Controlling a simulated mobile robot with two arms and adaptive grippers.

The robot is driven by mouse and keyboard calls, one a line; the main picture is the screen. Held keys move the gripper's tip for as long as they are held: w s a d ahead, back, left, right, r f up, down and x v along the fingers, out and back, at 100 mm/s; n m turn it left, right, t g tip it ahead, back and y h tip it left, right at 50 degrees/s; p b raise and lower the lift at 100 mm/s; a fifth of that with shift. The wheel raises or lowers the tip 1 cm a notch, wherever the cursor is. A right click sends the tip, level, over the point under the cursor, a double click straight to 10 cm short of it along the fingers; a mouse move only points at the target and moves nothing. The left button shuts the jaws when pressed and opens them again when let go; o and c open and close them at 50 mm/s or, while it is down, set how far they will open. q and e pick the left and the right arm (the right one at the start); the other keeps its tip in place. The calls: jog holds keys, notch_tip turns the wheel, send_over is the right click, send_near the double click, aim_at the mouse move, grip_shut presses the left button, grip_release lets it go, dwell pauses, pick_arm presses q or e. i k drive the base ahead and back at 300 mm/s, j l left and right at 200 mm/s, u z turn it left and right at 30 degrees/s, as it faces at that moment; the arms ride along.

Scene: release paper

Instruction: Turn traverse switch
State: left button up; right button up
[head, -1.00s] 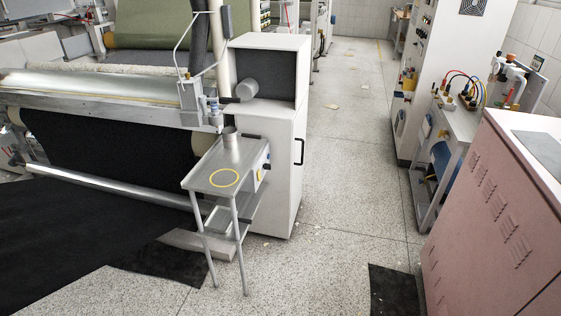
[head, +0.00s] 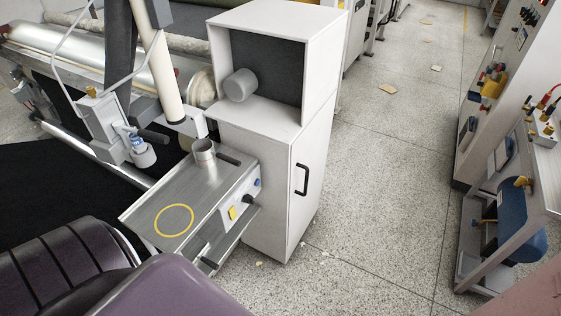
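A small metal stand (head: 150,218) sits left of centre in the head view, against a white cabinet (head: 280,192). Its top has a yellow ring marking and a short metal cup (head: 204,152). On the stand's right side is a light control panel (head: 246,197) with a yellow switch-like part (head: 233,213) and a small blue knob (head: 257,183). I cannot tell which of these is the traverse switch, or its position. Neither of my grippers is in view.
The machine's long metal roller (head: 70,50) and black fabric lie at the left. The cabinet holds a grey roll (head: 240,85) in its open top. A speckled floor aisle (head: 385,180) is mostly clear. A bench with a blue tank (head: 520,225) stands at the right.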

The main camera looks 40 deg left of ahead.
aim_at(248, 199)
jog(key=i, duration=2)
jog(key=i+u, duration=0.15)
jog(key=u, duration=0.25)
jog(key=i+u, duration=0.15)
jog(key=u, duration=0.25)
jog(key=i+l+u, duration=0.1)
jog(key=u, duration=0.3)
jog(key=i+l+u, duration=0.1)
jog(key=u, duration=0.3)
jog(key=l, duration=0.1)
